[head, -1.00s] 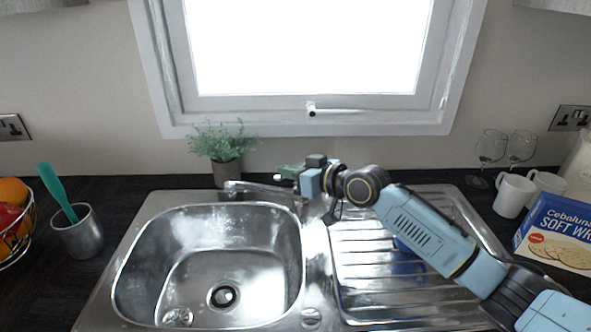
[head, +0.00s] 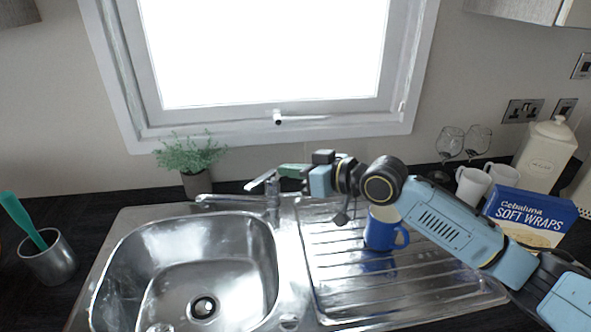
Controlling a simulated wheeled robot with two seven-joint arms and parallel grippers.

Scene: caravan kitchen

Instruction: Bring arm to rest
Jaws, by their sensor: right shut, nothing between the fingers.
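My right arm comes in from the lower right, over the draining board. Its gripper (head: 292,170) is shut and empty, pointing left at the back of the sink, just right of and seemingly above the metal tap (head: 272,205). Its fingertips are small and partly hidden by the gripper body. From this angle I cannot tell how far it is from the tap lever. My left gripper is out of view.
A blue mug (head: 380,236) stands on the draining board (head: 345,285) below my right forearm. The empty sink basin (head: 170,265) is at left. White mugs (head: 471,187), wine glasses (head: 449,142) and a wraps box (head: 527,216) stand at right. A potted plant (head: 190,158) is behind the sink.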

